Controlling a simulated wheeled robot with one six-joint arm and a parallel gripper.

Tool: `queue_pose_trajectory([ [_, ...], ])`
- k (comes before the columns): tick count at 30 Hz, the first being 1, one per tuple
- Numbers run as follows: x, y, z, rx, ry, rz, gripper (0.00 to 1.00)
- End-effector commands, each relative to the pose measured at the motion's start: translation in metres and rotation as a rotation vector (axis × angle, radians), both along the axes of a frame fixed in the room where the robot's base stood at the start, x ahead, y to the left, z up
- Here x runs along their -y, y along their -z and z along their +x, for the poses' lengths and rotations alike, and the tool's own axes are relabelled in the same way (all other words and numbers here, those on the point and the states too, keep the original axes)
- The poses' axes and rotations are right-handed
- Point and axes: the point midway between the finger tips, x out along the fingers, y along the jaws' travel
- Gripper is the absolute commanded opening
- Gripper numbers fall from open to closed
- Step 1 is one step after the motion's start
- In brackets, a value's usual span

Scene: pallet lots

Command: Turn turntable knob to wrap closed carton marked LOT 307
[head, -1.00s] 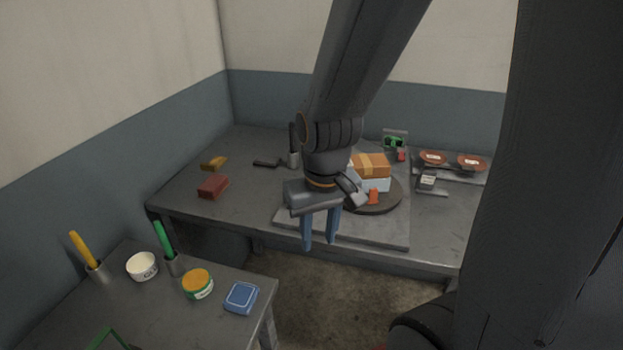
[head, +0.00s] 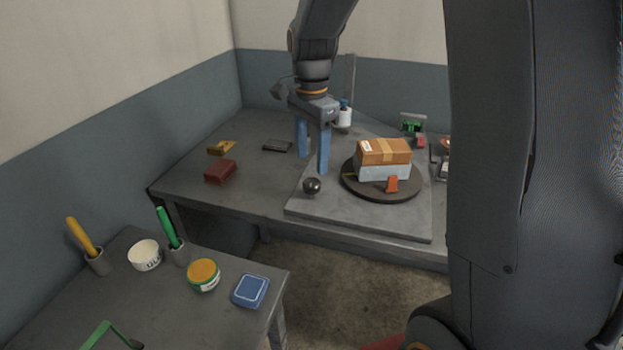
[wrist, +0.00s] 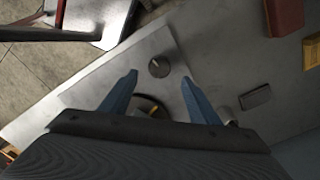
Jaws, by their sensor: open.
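The turntable knob (head: 312,186) is a dark round knob on the grey base plate (head: 370,220), left of the turntable. In the wrist view the knob (wrist: 159,67) lies ahead of and between my fingers, with a pale line on its top. My gripper (head: 312,163) is open and empty, fingers down, above and slightly behind the knob, apart from it. On the dark round turntable (head: 372,192) an orange-brown closed carton (head: 372,152) with a tape strip sits on a pale blue-grey box (head: 385,172). The carton's label is too small to read. An orange tab (head: 392,184) stands at the front.
A white bottle with a blue top (head: 344,116) stands behind my gripper. A red block (head: 220,172), a yellow block (head: 221,148) and a dark flat block (head: 277,146) lie on the left. The near table holds a bowl (head: 145,255), a jar (head: 203,275) and a blue box (head: 251,291).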

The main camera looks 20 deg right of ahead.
Motion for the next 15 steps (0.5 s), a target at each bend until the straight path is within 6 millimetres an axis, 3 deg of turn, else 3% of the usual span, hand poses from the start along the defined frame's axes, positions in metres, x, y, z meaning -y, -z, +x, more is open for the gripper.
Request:
queue_pose_trajectory([
  [9,-0.001,0.048,-0.003,-0.004,-0.004,0.000,0.56],
  [15,-0.001,0.066,-0.001,-0.001,-0.004,0.000,0.56],
])
